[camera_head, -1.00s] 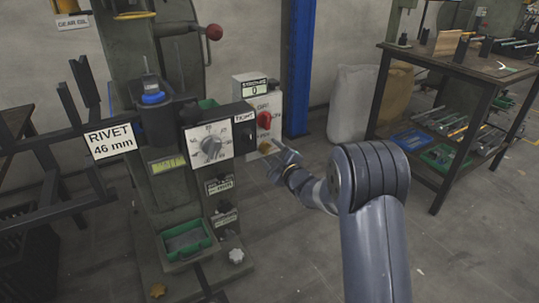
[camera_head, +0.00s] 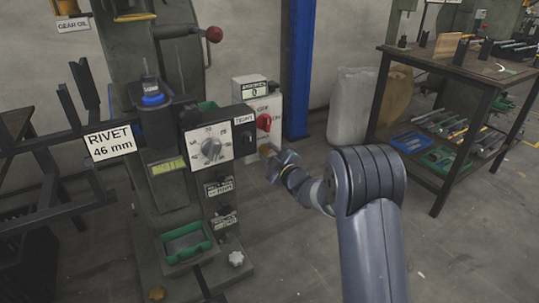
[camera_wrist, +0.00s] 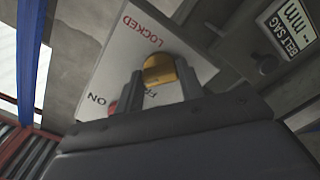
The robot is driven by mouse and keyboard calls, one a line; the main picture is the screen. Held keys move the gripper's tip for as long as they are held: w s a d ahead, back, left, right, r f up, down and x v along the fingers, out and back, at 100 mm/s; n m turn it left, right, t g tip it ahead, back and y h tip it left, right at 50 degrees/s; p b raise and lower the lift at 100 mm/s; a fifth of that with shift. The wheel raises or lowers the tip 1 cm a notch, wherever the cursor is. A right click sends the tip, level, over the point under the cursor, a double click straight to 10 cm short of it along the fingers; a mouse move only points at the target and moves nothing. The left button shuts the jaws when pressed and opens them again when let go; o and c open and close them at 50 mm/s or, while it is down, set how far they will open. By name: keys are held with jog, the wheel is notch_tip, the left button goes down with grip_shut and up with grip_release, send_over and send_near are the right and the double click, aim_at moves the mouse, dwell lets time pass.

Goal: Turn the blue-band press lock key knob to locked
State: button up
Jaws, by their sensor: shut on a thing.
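The blue-band press (camera_head: 160,185) stands left of centre in the head view, with a blue band (camera_head: 153,99) on its dark cylinder. Its white control box (camera_head: 270,104) carries a red switch (camera_head: 264,122) and, below that, the brass lock key knob (camera_head: 265,149), partly covered by my gripper (camera_head: 275,160). In the wrist view my gripper (camera_wrist: 160,88) is shut on the knob (camera_wrist: 160,69), one finger on each side. The word LOCKED (camera_wrist: 142,30) shows on the white panel beside the knob. Other lettering near the fingers is partly hidden, so I cannot tell the knob's exact setting.
A green tray (camera_head: 186,241) sits lower on the press. A blue post (camera_head: 299,70) stands behind, and a workbench (camera_head: 460,62) at right. Floor at lower right is clear.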

dwell(0.3)
jog(key=m+p, duration=0.2)
jog(key=m, duration=0.3)
jog(key=shift+m, duration=0.4)
jog(key=shift+m+p, duration=0.75)
jog(key=shift+m, duration=1.45)
jog(key=o, duration=1)
jog(key=p+v, duration=0.2)
jog(key=v, duration=0.9)
jog(key=shift+w, duration=0.1)
